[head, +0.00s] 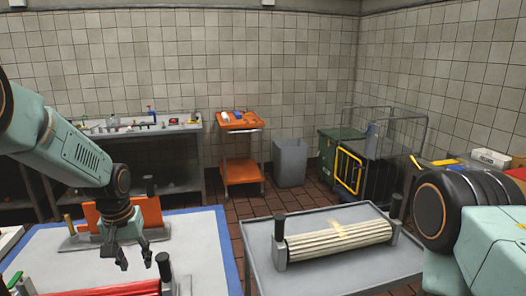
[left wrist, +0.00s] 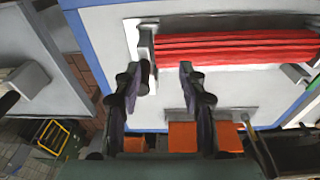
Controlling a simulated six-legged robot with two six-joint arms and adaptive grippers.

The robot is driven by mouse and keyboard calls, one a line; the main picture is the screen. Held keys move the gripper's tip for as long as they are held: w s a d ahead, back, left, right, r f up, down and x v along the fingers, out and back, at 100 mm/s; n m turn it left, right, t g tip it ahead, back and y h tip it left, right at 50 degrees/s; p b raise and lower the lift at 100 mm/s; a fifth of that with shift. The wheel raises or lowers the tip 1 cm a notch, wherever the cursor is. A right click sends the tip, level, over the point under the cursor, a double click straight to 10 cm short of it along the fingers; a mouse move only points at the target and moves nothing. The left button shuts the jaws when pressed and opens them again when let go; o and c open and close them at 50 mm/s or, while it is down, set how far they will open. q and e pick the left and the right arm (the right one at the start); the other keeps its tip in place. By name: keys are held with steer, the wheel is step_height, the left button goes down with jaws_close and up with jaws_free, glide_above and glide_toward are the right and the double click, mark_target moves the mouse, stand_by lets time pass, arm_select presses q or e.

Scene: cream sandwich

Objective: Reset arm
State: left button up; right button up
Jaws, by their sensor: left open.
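My left gripper (head: 135,258) hangs over the blue-edged white table (head: 205,240) in the head view, fingers pointing down. Its two fingers are apart with nothing between them. In the left wrist view the open fingers (left wrist: 160,85) are beside a red ribbed bundle (left wrist: 235,48) in a grey holder. That bundle (head: 105,291) also shows at the bottom edge of the head view, partly cut off. My right gripper is not in view; only part of my own body shows at the right edge.
A grey table (head: 375,278) holds a cream ribbed bundle (head: 338,240) between grey end supports. An orange object (head: 150,211) stands behind my left gripper. An orange cart (head: 241,175), a grey bin (head: 290,163) and a wire cage trolley (head: 385,150) stand farther back. Tiled floor separates the tables.

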arm_select(q)
steer(key=s+d+f+t+b, duration=0.1)
steer(key=s+d+f+b, duration=0.15)
steer(key=f, duration=0.35)
steer(key=s+d+f+m+t+b, duration=0.1)
steer(key=s+f, duration=0.3)
steer(key=f, duration=0.2)
steer(key=s+d+f+t+b, duration=0.1)
steer(key=s+d+f+b, duration=0.15)
steer(key=f, duration=0.45)
steer(key=s+f+g+b, duration=0.1)
steer(key=s+f+b, duration=0.2)
steer(key=s, duration=0.6)
steer(key=s+d+f+g+b, duration=0.1)
steer(key=s+f+g+b, duration=0.1)
steer(key=s+f, duration=0.6)
steer(key=s+f+m+g+b, duration=0.1)
steer(key=s+f+b, duration=0.3)
steer(key=s, duration=0.8)
step_height(320, 180, down, 2)
steer(key=shift+s+d+f+b, duration=0.1)
steer(key=shift+s+d+b, duration=0.05)
steer(key=shift+d+b, duration=0.2)
steer(key=shift+s, duration=0.15)
